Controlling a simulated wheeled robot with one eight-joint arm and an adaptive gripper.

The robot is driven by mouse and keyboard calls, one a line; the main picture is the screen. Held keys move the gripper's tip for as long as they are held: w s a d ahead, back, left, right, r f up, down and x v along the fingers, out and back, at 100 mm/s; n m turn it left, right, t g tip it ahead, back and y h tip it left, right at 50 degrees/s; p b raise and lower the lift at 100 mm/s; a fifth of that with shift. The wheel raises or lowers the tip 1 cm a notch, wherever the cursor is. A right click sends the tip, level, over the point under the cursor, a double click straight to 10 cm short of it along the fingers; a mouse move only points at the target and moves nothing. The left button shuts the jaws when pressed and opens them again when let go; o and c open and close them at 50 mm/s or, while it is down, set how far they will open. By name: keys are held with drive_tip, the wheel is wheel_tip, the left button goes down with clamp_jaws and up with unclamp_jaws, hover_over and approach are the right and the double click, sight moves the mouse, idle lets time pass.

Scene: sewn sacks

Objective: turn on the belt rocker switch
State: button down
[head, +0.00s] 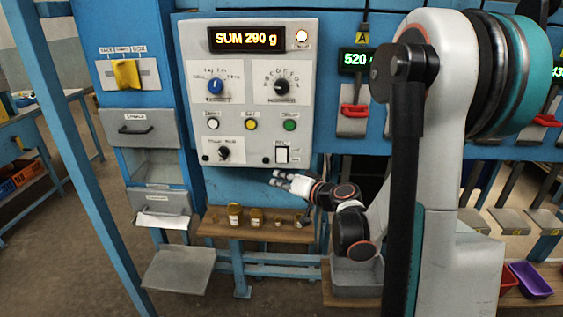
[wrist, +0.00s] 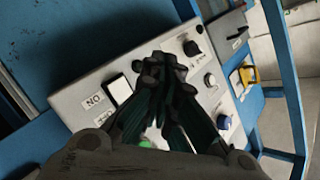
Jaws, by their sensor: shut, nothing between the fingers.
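The belt rocker switch (head: 281,154) is a small white rocker in a dark frame at the lower right of the grey control panel (head: 304,100). Its small label is too blurred to read surely. In the wrist view the white rocker (wrist: 118,90) shows left of my fingers, uncovered. My gripper (head: 276,178) is shut and empty. In the head view it appears just below the rocker, pointing left, apart from it. In the wrist view my shut fingertips (wrist: 166,66) cover part of the panel between the rocker and a black knob (wrist: 193,48).
The panel also carries a black lower knob (head: 224,152), a green button (head: 290,125), a yellow button (head: 251,124) and a blue knob (head: 215,86). The display (head: 246,39) reads SUM 290 g. A wooden shelf (head: 258,231) with small jars lies below my gripper.

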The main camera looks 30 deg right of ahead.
drive_tip(key=w+d+f, duration=0.1)
drive_tip(key=w+d, duration=0.3)
drive_tip(key=w, duration=0.2)
drive_tip(key=shift+w+d, duration=0.15)
drive_tip(key=shift+w, duration=0.05)
drive_tip(key=shift+w, duration=0.1)
idle(1.3)
drive_tip(key=shift+w+d+b, duration=0.25)
drive_tip(key=shift+b, duration=0.1)
drive_tip(key=shift+w+d, duration=0.15)
drive_tip(key=shift+w, duration=0.1)
idle(0.7)
drive_tip(key=shift+s, duration=0.15)
drive_tip(key=shift+s+a, duration=0.45)
drive_tip(key=shift+s, duration=0.05)
idle(0.4)
drive_tip(key=s+a, duration=0.2)
drive_tip(key=s, duration=0.2)
drive_tip(key=shift+a+r+b, duration=0.35)
drive_tip(key=shift+a+b, duration=0.05)
